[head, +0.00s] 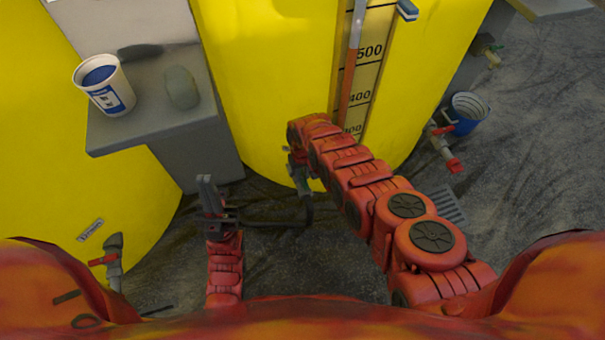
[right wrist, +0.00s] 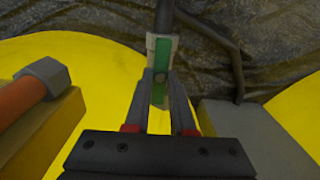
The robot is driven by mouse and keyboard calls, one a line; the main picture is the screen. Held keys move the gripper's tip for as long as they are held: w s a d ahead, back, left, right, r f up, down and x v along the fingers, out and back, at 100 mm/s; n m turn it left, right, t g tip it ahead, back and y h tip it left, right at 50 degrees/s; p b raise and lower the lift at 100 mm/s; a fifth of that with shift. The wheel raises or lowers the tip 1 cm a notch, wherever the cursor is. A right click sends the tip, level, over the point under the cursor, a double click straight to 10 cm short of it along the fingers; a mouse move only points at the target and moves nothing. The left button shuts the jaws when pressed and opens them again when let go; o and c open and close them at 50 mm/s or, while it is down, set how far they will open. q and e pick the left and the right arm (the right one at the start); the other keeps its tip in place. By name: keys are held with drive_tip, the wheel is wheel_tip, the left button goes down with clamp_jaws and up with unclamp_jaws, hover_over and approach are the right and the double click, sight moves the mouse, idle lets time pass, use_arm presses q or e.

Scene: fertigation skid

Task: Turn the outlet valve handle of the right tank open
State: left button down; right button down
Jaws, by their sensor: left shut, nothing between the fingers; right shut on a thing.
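The right tank (head: 265,90) is the yellow one with the level scale, in the middle of the head view. Its outlet valve (head: 303,180) sits low at its front, partly hidden by my right arm. In the right wrist view the green valve handle (right wrist: 161,55) lies between the fingers of my right gripper (right wrist: 160,78), which is shut on it. The handle lines up roughly with the dark pipe (right wrist: 165,14) beyond it. My left gripper (head: 208,192) is shut and empty, left of the valve and below the grey ledge.
A grey ledge (head: 145,130) at left bears a white-and-blue cup (head: 104,88) and a greyish lump (head: 182,88). Red-handled valves stand at lower left (head: 104,261) and right (head: 446,150). A blue bucket (head: 465,115) stands at right. A dark pipe (head: 270,224) runs near my left gripper.

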sight(303, 178)
drive_tip(key=c, duration=0.8)
unclamp_jaws()
drive_tip(key=shift+o, duration=0.2)
drive_tip(key=shift+r, duration=0.1)
wheel_tip(303, 178, up, 6)
drive_tip(key=p, duration=0.5)
drive_tip(key=shift+r+p, duration=0.1)
drive_tip(key=shift+p, duration=0.2)
wheel_tip(303, 178, up, 11)
drive_tip(key=p, duration=0.3)
